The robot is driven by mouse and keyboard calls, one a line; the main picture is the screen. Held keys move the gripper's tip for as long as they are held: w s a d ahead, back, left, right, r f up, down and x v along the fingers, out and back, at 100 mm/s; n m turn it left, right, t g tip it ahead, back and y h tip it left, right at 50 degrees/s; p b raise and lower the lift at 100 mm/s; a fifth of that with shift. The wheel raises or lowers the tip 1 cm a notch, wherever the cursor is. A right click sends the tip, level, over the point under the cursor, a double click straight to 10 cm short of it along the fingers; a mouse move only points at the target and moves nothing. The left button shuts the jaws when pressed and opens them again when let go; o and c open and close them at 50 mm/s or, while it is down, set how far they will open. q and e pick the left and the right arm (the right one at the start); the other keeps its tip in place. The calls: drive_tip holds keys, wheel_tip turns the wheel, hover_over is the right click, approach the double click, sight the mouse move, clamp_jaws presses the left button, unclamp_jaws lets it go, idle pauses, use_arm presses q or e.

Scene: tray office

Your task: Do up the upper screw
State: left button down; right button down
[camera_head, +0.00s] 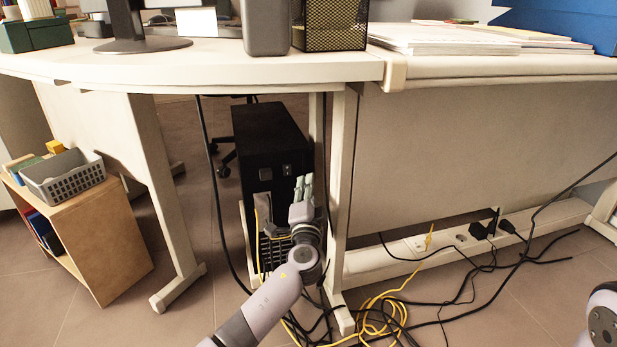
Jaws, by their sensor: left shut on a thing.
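The black computer tower (262,128) stands under the desk, with its back panel facing me. My left gripper (303,181) is at the right part of that panel, with its pale green fingers pointing up and away from me. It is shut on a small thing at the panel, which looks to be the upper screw. The screw itself is hidden by the fingers or too small to make out. A grey plate-like part (263,207) and a yellow cable show just left of the gripper. My right gripper is not in view; only a link of my right arm shows at the lower right edge.
A pale desk leg (342,190) stands close to the right of my left gripper. Black and yellow cables (385,310) lie tangled on the floor. A power strip (462,236) is at the right. A wooden shelf (120,240) with a grey basket (65,180) stands left.

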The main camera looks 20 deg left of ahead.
use_arm(q)
drive_tip(key=shift+a+r+m+g+h+p, duration=0.1)
drive_tip(key=shift+m+g+h+p, duration=0.4)
drive_tip(key=shift+m+p, duration=1.95)
drive_tip(key=shift+n+p, duration=0.35)
drive_tip(key=c, duration=1.6)
unclamp_jaws()
drive_tip(key=shift+o, duration=0.2)
drive_tip(key=shift+s, duration=0.15)
drive_tip(key=v, duration=1.1)
drive_tip(key=shift+s, duration=0.35)
